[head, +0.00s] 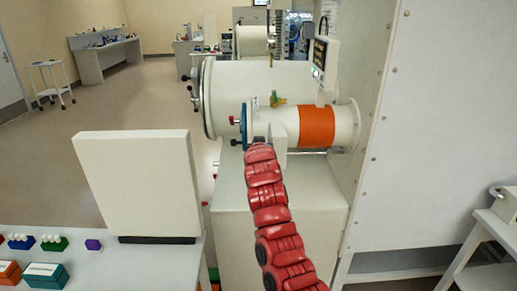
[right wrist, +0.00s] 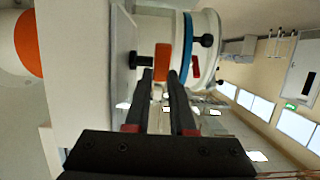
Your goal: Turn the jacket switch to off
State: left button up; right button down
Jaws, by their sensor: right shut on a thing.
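The jacket switch appears to be the orange lever (right wrist: 162,58) on a short black stem, standing out from the face of a pale box (right wrist: 118,60) in the right wrist view. My right gripper (right wrist: 162,82) has its two dark fingers on either side of the lever and is shut on it. In the head view my red right arm reaches up to the small transfer chamber (head: 282,122), and its wrist hides the gripper and the lever. The pale box (head: 278,140) shows partly beside the wrist. Which setting the lever points to cannot be read. My left gripper is not in view.
The small chamber has an orange band (head: 317,126) and a blue ring (head: 244,126) with a red handle. A large cylinder (head: 240,85) lies behind it. A small screen (head: 320,60) hangs above. A pale upright panel (head: 138,180) stands on the left table.

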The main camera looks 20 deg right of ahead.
jog(key=shift+r, duration=0.1)
jog(key=c, duration=1)
grip_release()
jog(key=shift+c, duration=0.2)
jog(key=b+v, duration=0.5)
jog(key=v, duration=1.2)
jog(key=shift+a, duration=0.1)
